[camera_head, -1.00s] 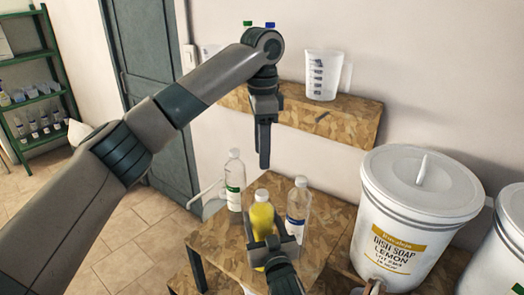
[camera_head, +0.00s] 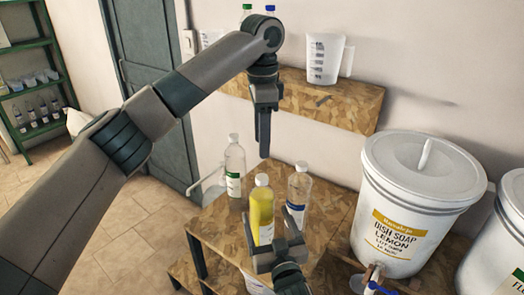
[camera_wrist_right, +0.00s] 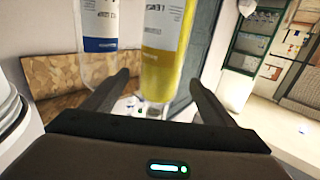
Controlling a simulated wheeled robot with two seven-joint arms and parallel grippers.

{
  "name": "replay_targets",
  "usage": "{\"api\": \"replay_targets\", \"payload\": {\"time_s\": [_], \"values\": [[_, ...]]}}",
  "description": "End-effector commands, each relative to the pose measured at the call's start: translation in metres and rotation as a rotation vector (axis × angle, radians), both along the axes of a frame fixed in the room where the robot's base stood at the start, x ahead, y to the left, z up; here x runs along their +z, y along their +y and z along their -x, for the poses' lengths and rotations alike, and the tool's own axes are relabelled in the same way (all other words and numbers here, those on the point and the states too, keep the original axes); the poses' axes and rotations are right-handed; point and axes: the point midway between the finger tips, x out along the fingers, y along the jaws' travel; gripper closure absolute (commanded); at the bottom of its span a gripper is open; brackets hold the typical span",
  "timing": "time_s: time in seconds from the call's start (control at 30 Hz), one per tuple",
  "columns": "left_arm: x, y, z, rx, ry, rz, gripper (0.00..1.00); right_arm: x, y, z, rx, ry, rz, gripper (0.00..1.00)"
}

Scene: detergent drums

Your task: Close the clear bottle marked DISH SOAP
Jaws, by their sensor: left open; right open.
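A clear bottle with yellow liquid (camera_head: 261,208) stands upright on the wooden table; its label is not readable. Its top looks white. My right gripper (camera_head: 270,228) is open just in front of it. In the right wrist view the yellow bottle (camera_wrist_right: 166,60) shows between and beyond the open fingers (camera_wrist_right: 158,88); contact cannot be told. A clear bottle with a blue label (camera_head: 299,192) stands to its right, and one with a green label (camera_head: 234,165) behind left. Both have white tops. My left gripper (camera_head: 264,135) is open, pointing down, empty, above the table's back.
A large white drum (camera_head: 400,225) marked DISH SOAP LEMON stands right, with a tap (camera_head: 374,274) low in front. The wooden table (camera_head: 215,228) is bare at left.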

Motion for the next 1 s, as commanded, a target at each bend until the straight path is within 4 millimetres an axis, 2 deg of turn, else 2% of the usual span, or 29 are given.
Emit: {"api": "replay_targets", "payload": {"time_s": [0.3,0.5,0.7,1.0], "values": [[-0.020,0.000,0.000,0.000,0.000,0.000,0.53,-0.004,-0.016,0.064,0.001,0.001,-0.002,0.21],[-0.027,0.000,0.000,0.000,0.000,0.000,0.53,-0.002,-0.023,0.094,0.001,0.001,-0.002,0.21],[-0.030,0.000,0.000,0.000,0.000,0.000,0.53,-0.001,-0.027,0.108,0.001,0.000,-0.001,0.21],[-0.030,0.000,0.000,0.000,0.000,0.000,0.53,0.000,-0.027,0.110,0.001,0.000,0.000,0.21]]}}
